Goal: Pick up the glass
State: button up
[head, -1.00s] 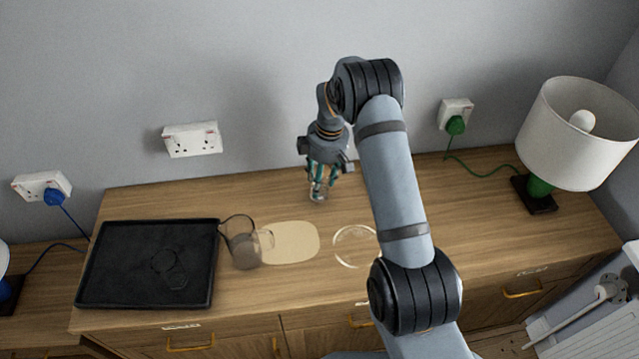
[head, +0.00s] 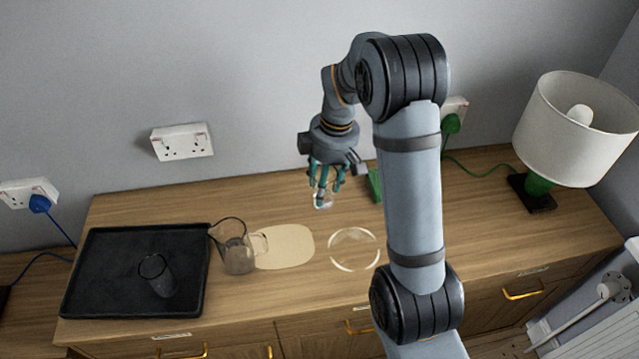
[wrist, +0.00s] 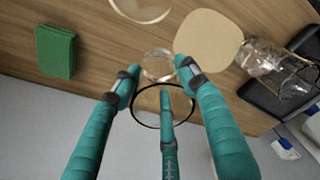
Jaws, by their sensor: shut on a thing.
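My gripper (head: 325,192) is shut on a clear glass (head: 323,202) above the back middle of the wooden cabinet top. In the wrist view my three teal fingers (wrist: 158,80) close around the glass, whose dark round rim (wrist: 134,112) faces the camera. The fingers hide part of its wall. I cannot tell exactly how far its base is from the wood. Another dark-looking glass (head: 159,278) stands on the black tray (head: 88,268) at the left.
A glass jug (head: 238,256) stands between the tray and a beige board (head: 290,247). A clear round dish (head: 354,250) lies right of the board. A green block (head: 375,187) is right of my gripper. A white-shaded lamp (head: 575,130) stands at the right. Wall sockets are behind.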

jog(key=shift+s+d+r+b, duration=0.15)
jog(key=shift+s+r, duration=0.2)
jog(key=shift+s, duration=0.2)
jog(key=shift+s+d+r+b, duration=0.1)
jog(key=shift+s+d+r, duration=0.15)
jog(key=shift+s, duration=0.25)
jog(key=shift+s+d+r+b, duration=0.1)
jog(key=shift+s+r, duration=0.3)
jog(key=shift+s, duration=0.15)
jog(key=shift+d, duration=0.1)
dwell(0.7)
